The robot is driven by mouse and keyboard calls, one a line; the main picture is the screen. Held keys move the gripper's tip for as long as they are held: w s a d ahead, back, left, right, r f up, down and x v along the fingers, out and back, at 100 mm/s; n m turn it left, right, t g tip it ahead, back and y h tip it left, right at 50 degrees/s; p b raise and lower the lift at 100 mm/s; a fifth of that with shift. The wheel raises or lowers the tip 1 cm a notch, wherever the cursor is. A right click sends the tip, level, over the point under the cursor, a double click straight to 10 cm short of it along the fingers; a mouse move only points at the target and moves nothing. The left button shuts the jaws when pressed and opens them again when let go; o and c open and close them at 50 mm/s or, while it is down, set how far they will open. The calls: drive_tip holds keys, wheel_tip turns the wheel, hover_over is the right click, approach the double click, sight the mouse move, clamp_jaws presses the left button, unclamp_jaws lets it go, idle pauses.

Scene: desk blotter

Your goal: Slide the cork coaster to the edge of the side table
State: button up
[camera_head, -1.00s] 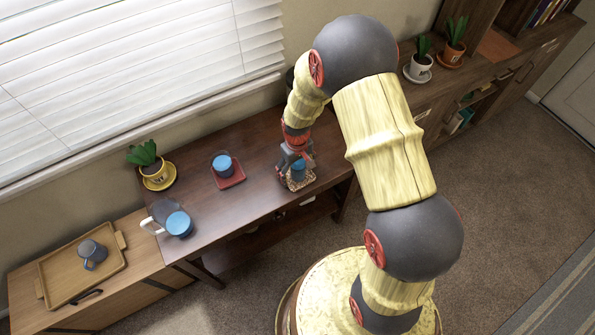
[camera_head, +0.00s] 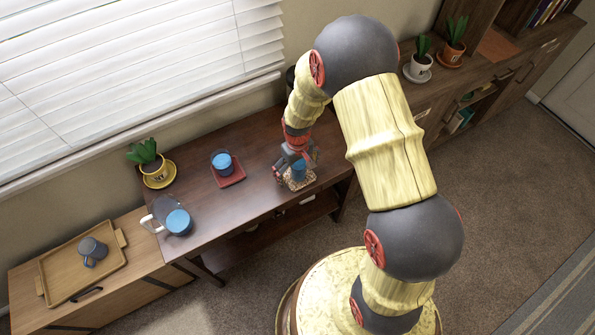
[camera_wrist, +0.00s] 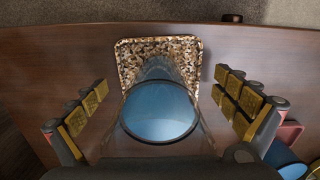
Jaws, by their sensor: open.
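The speckled cork coaster (camera_head: 302,184) lies on the dark wooden side table (camera_head: 255,195), close to its front edge. In the wrist view a narrow strip of wood shows between the coaster (camera_wrist: 128,52) and the table edge beside the carpet. A clear cup with a blue top surface (camera_wrist: 158,112) stands on the coaster and hides part of it; it also shows in the head view (camera_head: 299,171). My gripper (camera_wrist: 166,98) is open, its gold-padded fingers on either side of the cup with gaps between.
A red coaster with a blue cup (camera_head: 222,162) is left of my gripper. A potted plant (camera_head: 154,172) and a glass mug with blue contents (camera_head: 178,222) stand further left. A wooden tray (camera_head: 75,283) is on the lower cabinet.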

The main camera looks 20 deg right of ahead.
drive_tip(key=shift+r, duration=0.1)
wheel_tip(320, 180, up, 12)
idle(0.5)
idle(0.5)
drive_tip(key=s+r+m+t, duration=0.1)
drive_tip(key=s+r+t, duration=0.1)
drive_tip(key=s+r, duration=0.8)
drive_tip(key=s+r+m+t, duration=0.1)
drive_tip(key=s+r+t, duration=0.2)
drive_tip(key=s+r, duration=0.8)
wheel_tip(320, 180, up, 6)
drive_tip(key=shift+d+r+m+t, duration=0.2)
drive_tip(key=shift+m+t, duration=0.1)
